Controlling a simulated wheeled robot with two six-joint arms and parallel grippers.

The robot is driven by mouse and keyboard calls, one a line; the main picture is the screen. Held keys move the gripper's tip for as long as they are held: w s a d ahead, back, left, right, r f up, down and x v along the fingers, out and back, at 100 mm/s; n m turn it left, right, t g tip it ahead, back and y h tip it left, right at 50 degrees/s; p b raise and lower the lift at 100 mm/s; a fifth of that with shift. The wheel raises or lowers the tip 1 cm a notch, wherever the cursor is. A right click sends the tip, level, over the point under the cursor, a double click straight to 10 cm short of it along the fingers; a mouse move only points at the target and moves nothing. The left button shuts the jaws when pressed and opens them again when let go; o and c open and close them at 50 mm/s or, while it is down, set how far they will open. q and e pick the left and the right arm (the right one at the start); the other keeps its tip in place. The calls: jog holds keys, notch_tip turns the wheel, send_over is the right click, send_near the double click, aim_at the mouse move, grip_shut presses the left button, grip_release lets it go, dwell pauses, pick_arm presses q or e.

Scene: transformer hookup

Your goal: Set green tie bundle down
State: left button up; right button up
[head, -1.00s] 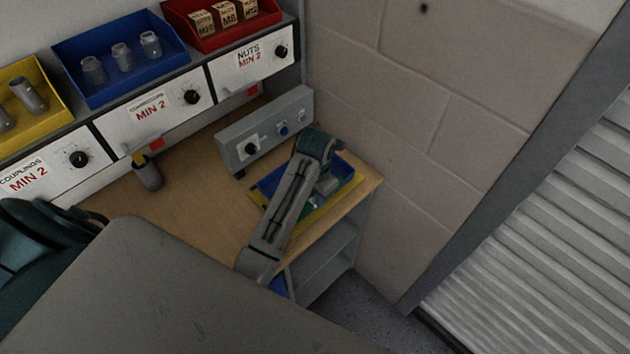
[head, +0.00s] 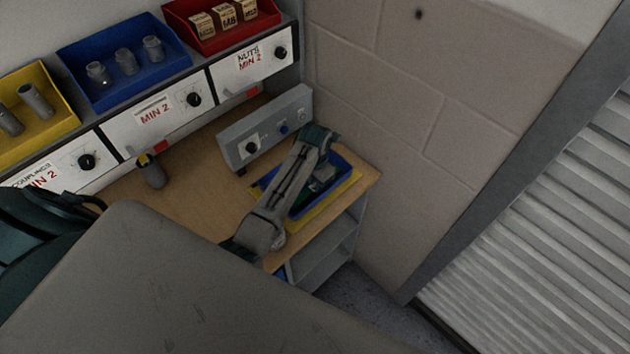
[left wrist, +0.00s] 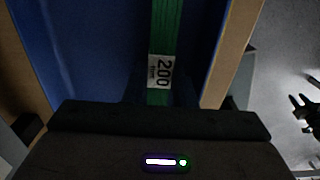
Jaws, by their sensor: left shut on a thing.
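In the head view my left gripper (head: 320,184) points down into the blue tray (head: 344,167) at the bench's right end. Only a little green shows there beside my arm, which hides much of the tray.
The tray sits on a yellow area (head: 349,188) of the wooden bench (head: 200,195), near its right edge and the block wall. A grey control box (head: 265,130) stands behind. A dark holder (head: 150,172) stands left. Bins and labelled drawers line the back.

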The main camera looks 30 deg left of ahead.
pick_arm(q)
jog(key=shift+f, duration=0.15)
pick_arm(e)
jog(key=shift+d, duration=0.1)
pick_arm(q)
jog(key=o, duration=0.7)
pick_arm(e)
jog(key=shift+d, duration=0.15)
jog(key=shift+w, duration=0.1)
